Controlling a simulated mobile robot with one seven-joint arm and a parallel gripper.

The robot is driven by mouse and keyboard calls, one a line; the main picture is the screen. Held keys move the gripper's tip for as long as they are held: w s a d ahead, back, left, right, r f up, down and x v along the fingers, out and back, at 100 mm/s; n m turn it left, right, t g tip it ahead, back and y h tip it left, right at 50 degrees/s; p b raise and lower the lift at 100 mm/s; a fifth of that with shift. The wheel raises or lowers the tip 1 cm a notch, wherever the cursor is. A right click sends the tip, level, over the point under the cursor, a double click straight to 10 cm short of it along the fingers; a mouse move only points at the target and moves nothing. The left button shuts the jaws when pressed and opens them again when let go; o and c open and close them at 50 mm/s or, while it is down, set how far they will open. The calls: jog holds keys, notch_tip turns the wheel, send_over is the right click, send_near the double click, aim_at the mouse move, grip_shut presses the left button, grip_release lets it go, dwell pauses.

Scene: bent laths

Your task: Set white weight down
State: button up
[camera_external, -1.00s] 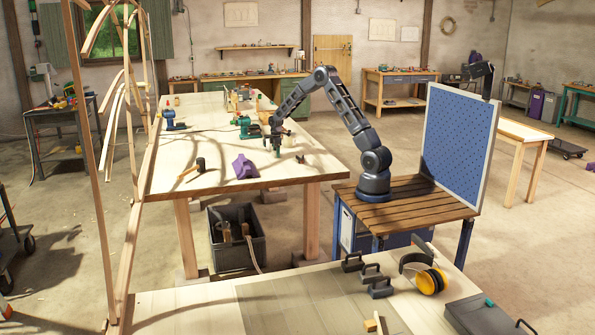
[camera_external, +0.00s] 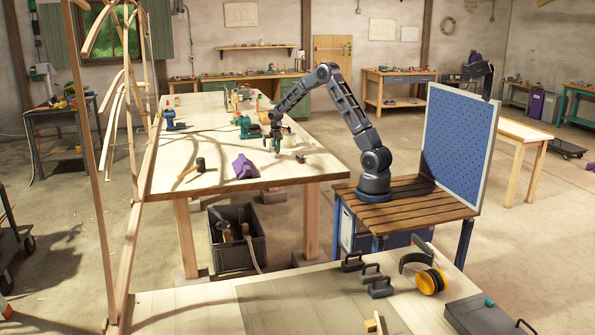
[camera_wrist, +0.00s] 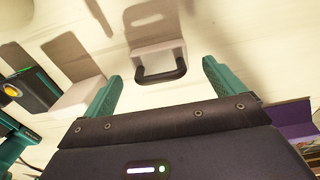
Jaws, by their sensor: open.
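The white weight (camera_wrist: 157,52) is a pale block with a black bar handle (camera_wrist: 160,76), seen in the wrist view on the light wooden tabletop. In the external view a small white shape (camera_external: 288,141) beside my gripper appears to be this weight. My gripper (camera_wrist: 161,72) has teal fingers spread wide apart. The handle lies between the fingertips, with clear gaps on both sides and no contact visible. In the external view my gripper (camera_external: 276,143) hangs over the right part of the long workbench (camera_external: 215,180). The exact height of the fingertips above the table is hard to tell.
A second pale block (camera_wrist: 78,100) and a dark tool with a yellow spot (camera_wrist: 30,88) lie left in the wrist view. A purple object (camera_external: 245,167), a mallet (camera_external: 196,168) and green tools (camera_external: 245,128) lie on the bench. Its near right corner is mostly clear.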

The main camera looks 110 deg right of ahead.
notch_tip(320, 180, up, 8)
jog(key=shift+w+a+r, duration=0.1)
jog(key=shift+r, duration=0.05)
jog(key=w+a+r+t, duration=0.15)
jog(key=a+r, duration=0.45)
jog(key=a, duration=0.6)
jog(key=w+a+r+h, duration=0.15)
jog(key=a+r, duration=0.45)
jog(key=a, duration=0.6)
jog(key=w+a+r, duration=0.3)
jog(key=a+r, duration=0.3)
jog(key=a, duration=0.6)
jog(key=s+a+r+t, duration=0.15)
jog(key=s+a, duration=0.25)
jog(key=a, duration=0.5)
jog(key=s+a+r, duration=0.2)
jog(key=s+a, duration=0.3)
jog(key=a, duration=0.3)
jog(key=s+a+f+t+y, duration=0.1)
jog(key=s+a+f, duration=0.2)
jog(key=s+a, duration=0.8)
jog(key=shift+s+t, duration=0.3)
jog(key=shift+s, duration=0.35)
jog(key=shift+o, duration=0.7)
jog(key=shift+f+y, duration=0.1)
jog(key=shift+y, duration=0.15)
